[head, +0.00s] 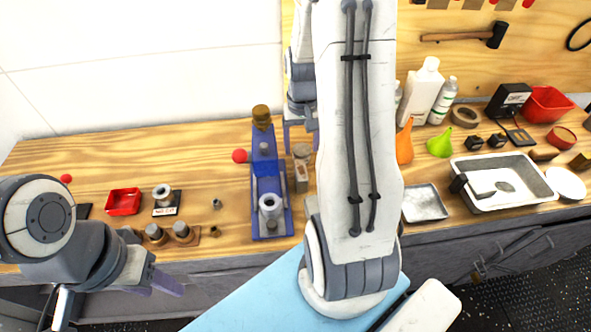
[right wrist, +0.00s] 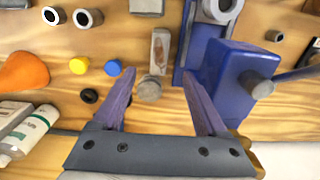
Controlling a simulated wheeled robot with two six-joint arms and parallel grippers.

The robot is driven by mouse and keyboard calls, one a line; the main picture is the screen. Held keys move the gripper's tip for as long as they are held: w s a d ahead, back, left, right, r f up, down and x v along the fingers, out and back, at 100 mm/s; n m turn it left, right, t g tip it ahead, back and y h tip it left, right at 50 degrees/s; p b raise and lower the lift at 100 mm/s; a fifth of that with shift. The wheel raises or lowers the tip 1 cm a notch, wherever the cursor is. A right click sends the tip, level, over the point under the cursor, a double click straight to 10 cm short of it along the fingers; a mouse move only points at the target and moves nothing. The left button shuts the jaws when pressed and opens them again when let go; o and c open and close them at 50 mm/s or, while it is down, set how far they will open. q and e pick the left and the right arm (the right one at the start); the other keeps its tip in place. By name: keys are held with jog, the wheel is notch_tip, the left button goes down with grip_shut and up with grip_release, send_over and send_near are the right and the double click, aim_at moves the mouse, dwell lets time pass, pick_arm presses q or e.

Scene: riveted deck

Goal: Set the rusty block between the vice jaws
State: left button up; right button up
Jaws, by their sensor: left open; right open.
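The blue vice (head: 268,180) stands on the wooden bench left of my right forearm; its big blue body also shows in the right wrist view (right wrist: 233,70). A small upright-looking brownish block with a worn greyish face, apparently the rusty block (head: 301,177), lies beside the vice. It also shows in the right wrist view (right wrist: 160,50), beyond my right fingertips and apart from the vice. My right gripper (right wrist: 160,74) is open and empty, pointing down at the bench; in the head view (head: 301,146) my arm partly hides it. My left gripper (head: 166,284) is open and empty, in front of the bench.
A round grey knob-like piece (right wrist: 149,88) sits close to the block. A grey ring-shaped part (head: 270,206) is at the vice's near end. A red tray (head: 123,201) and metal parts stand left; bottles (head: 422,88), an orange funnel (head: 404,146) and a steel tray (head: 500,182) stand right.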

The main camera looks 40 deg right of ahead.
send_over(301, 170)
notch_tip(301, 170, down, 5)
jog(key=shift+r, duration=0.2)
notch_tip(301, 170, down, 4)
jog(key=shift+f+p, duration=0.25)
jog(key=shift+p, duration=0.7)
jog(key=shift+f, duration=0.4)
grip_shut()
